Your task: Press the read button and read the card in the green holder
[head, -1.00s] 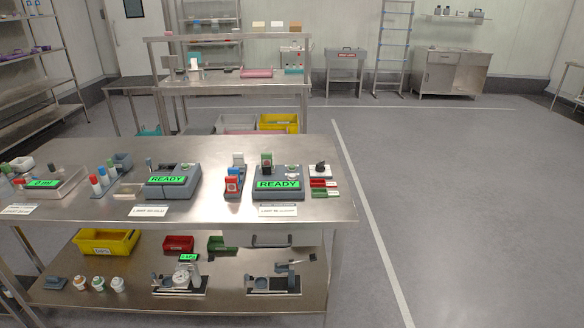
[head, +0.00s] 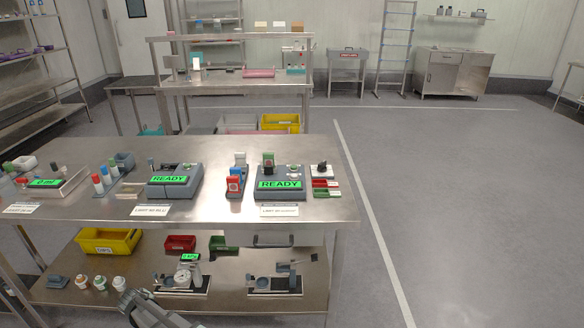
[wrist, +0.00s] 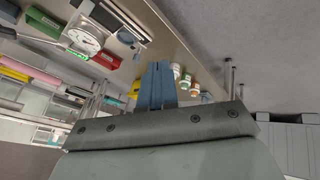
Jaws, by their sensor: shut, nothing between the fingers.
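On the table, a grey reader (head: 280,196) shows READY on its green screen. A green holder (head: 268,158) stands upright at its back left; whether it sits in a slot is too small to tell. A small round piece, possibly the read button (head: 293,168), is on the reader's top right. A red holder (head: 234,184) with a card stands left of the reader. My gripper (head: 130,297) is low in front of the table, by the lower shelf, far from the reader. In the wrist view its blue fingers (wrist: 156,82) are together and empty.
A second grey device (head: 173,190) also reads READY further left. Small red (head: 326,184) and green (head: 327,194) trays lie right of the reader. The lower shelf holds a dial scale (head: 182,277), bins and several bottles. Floor to the right is clear.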

